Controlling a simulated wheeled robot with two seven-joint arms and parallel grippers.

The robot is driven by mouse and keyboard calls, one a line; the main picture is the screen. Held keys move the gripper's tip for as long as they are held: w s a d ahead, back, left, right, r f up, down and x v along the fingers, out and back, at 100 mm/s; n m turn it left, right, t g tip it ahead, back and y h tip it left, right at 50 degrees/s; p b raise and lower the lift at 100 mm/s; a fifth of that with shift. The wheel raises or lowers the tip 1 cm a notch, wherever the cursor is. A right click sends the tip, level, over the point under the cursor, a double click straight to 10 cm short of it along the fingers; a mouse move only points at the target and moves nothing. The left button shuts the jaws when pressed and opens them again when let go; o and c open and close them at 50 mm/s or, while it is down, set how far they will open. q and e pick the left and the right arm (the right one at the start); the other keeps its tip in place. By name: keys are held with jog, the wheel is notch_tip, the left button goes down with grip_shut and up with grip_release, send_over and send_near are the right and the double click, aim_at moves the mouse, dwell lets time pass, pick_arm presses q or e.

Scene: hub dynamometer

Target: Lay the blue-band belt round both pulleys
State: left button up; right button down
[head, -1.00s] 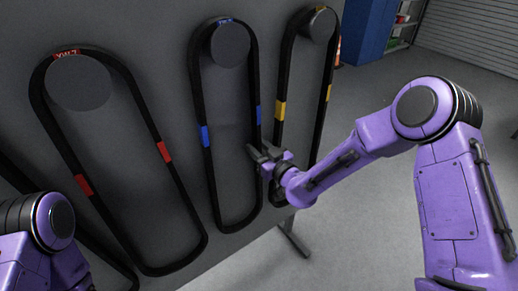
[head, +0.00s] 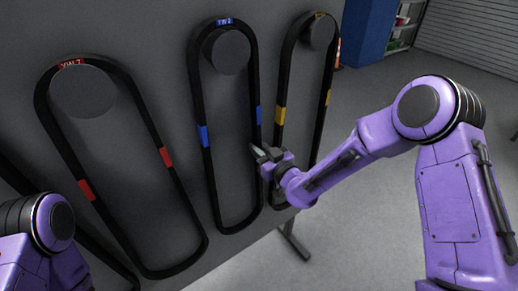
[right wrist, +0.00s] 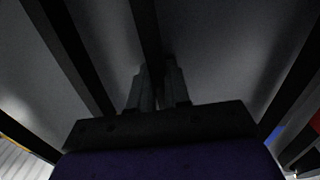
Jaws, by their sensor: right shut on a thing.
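The blue-band belt (head: 203,104) is a long black loop with two blue bands. It hangs round the middle round peg (head: 231,50) on a dark grey panel, its lower end hanging free. My right gripper (head: 262,152) is shut on the belt's right run, just below its right blue band. In the right wrist view, a black strand (right wrist: 148,40) runs between the two fingers (right wrist: 158,88). My left gripper is out of view; only part of the left arm shows at lower left. I see no pair of pulleys with a belt round both.
A red-band belt (head: 166,157) hangs on the left peg (head: 83,92), and a yellow-band belt (head: 280,116) on the right peg (head: 318,33), close beside my right gripper. The grey panel (head: 150,40) stands behind them. Open floor (head: 380,220) and a blue cabinet (head: 367,32) lie to the right.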

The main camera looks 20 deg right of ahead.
jog(key=b+v, duration=0.1)
jog(key=v, duration=0.9)
dwell(0.3)
